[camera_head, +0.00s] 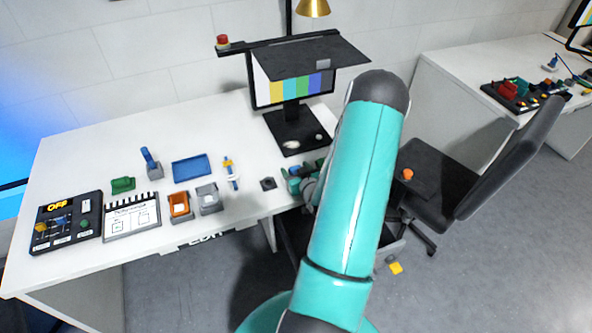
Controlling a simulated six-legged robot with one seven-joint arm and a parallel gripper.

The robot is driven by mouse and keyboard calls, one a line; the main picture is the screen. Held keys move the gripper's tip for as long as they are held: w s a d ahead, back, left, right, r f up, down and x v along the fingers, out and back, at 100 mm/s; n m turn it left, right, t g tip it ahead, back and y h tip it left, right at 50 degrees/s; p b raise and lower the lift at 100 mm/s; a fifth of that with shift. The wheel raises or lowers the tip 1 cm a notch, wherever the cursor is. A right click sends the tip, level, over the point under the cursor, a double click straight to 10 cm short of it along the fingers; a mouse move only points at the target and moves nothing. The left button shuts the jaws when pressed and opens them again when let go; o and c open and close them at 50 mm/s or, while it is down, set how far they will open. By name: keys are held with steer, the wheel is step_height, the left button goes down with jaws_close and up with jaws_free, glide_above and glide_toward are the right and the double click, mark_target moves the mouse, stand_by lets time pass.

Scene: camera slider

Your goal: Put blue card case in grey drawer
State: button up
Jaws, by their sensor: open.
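A flat blue rectangular item (192,167), which looks like the blue card case, lies on the white desk. A smaller blue upright object (149,158) stands to its left. A grey open-edged box (394,246), possibly the grey drawer, shows partly below the desk's right end; my arm hides much of it. A small grey open box (210,202) also stands on the desk, so I cannot tell for sure which is the drawer. My gripper (296,178) is open at the desk's right part, mostly hidden by my teal arm, right of the blue item and apart from it.
An orange box (180,206), a green object (123,185), a calendar (132,217) and a control panel (64,224) stand on the desk's left half. A monitor (290,90) stands behind. A black chair (440,190) is at right.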

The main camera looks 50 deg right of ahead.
steer(key=v, duration=1.4)
steer(key=w+a+r+n+g+y, duration=0.1)
steer(key=w+a+r+n+g, duration=0.1)
steer(key=w+a+r, duration=0.45)
steer(key=w+a+r+n+g+y, duration=0.2)
steer(key=w+a+r, duration=0.2)
steer(key=w+r, duration=0.45)
steer(key=s+a+r+g+y, duration=0.1)
steer(key=s+a+r, duration=0.3)
steer(key=a, duration=0.4)
steer(key=s+a+r+n+g+y, duration=0.1)
steer(key=s+a+r+y, duration=0.1)
steer(key=s+a+r, duration=0.2)
steer(key=s+a+r+n+g+y, duration=0.1)
steer(key=s+a+r, duration=0.4)
steer(key=a, duration=0.8)
steer(key=shift+r+y, duration=0.3)
steer(key=shift+r, duration=0.6)
steer(key=shift+a, duration=0.1)
